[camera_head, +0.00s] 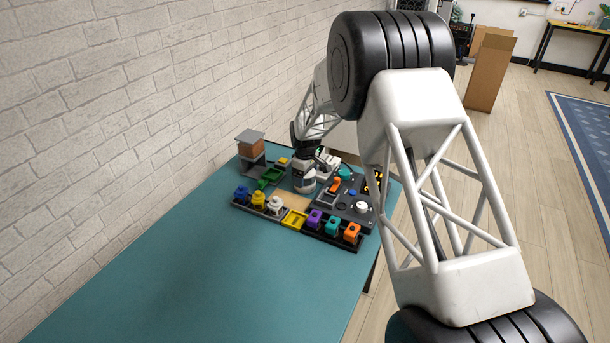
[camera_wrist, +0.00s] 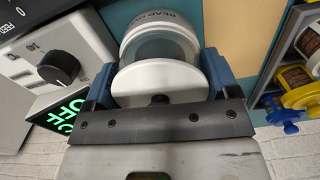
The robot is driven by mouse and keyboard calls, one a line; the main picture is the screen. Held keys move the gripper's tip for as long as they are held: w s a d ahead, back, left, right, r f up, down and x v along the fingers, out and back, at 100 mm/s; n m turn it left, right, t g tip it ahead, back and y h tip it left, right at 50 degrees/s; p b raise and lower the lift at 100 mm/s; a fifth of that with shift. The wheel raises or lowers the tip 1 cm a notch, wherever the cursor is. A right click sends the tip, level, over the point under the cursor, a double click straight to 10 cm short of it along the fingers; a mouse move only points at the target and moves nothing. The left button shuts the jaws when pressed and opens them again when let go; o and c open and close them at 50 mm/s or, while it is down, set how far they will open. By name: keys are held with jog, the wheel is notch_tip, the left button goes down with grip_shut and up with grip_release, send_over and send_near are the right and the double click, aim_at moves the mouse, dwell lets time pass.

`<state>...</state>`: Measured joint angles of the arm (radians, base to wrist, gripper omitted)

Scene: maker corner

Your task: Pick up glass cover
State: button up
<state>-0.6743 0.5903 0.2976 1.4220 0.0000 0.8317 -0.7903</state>
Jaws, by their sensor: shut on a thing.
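The glass cover (camera_wrist: 160,47) is in the wrist view, a round clear-grey piece with a white disc on the side toward me. Lettering that begins "BEAD" shows on the ring behind it. My gripper (camera_wrist: 158,78) is shut on it, with one blue finger on each side. In the head view my gripper (camera_head: 303,172) is low over the back of the teal table, among the station parts. The cover is small there and partly hidden by the gripper. I cannot tell whether it is clear of what lies below.
A grey box with a black knob (camera_wrist: 58,68) and a lit green OFF display (camera_wrist: 65,112) is close at left in the wrist view. In the head view, coloured blocks stand in front; the near teal table (camera_head: 220,265) is clear.

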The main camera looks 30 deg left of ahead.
jog(key=shift+r, duration=0.1)
jog(key=shift+r, duration=4.95)
jog(key=shift+f, duration=0.1)
jog(key=shift+f, duration=1.4)
jog(key=shift+f, duration=0.15)
jog(key=shift+f, duration=3.05)
jog(key=shift+f, duration=0.2)
